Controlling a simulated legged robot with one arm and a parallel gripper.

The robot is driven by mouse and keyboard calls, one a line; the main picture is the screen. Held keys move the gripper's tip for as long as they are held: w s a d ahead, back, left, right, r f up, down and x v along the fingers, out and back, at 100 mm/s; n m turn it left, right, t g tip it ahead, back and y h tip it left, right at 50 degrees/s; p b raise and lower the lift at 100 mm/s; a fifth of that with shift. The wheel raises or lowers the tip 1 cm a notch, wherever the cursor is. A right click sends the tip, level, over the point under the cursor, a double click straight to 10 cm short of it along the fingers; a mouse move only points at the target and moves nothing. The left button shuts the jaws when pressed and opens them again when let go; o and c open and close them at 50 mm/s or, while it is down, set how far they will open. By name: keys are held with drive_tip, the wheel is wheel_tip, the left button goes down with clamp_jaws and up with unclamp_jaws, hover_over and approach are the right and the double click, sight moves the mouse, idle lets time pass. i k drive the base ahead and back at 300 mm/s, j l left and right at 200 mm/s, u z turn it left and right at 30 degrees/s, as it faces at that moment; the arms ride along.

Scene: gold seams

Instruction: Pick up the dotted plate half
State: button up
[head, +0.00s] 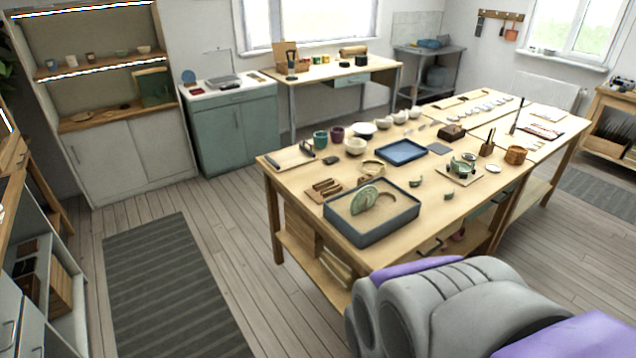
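A grey-blue tray (395,229) with a sand-coloured bed sits at the near left corner of the long wooden table. A green plate half (364,199) stands on edge in the tray, toward its middle. A tan curved piece beside it, on its right, looks like a second half or a rim; too small to tell. Dots cannot be made out clearly from here. My gripper is out of view; only grey and purple parts of my own body show at the bottom right, apart from the tray.
Close around the tray are a small wooden rack (324,189), a blue tray (402,152) and a board with green shards (461,174). Bowls and cups stand along the far side. Floor left of the table is clear, with a dark striped rug (168,290).

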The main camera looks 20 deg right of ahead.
sight(370, 191)
drive_tip(key=i+l+z, duration=0.15)
drive_tip(key=i+z, duration=0.55)
drive_tip(key=i, duration=0.15)
drive_tip(key=i+z, duration=0.35)
drive_tip(key=i+j, duration=0.05)
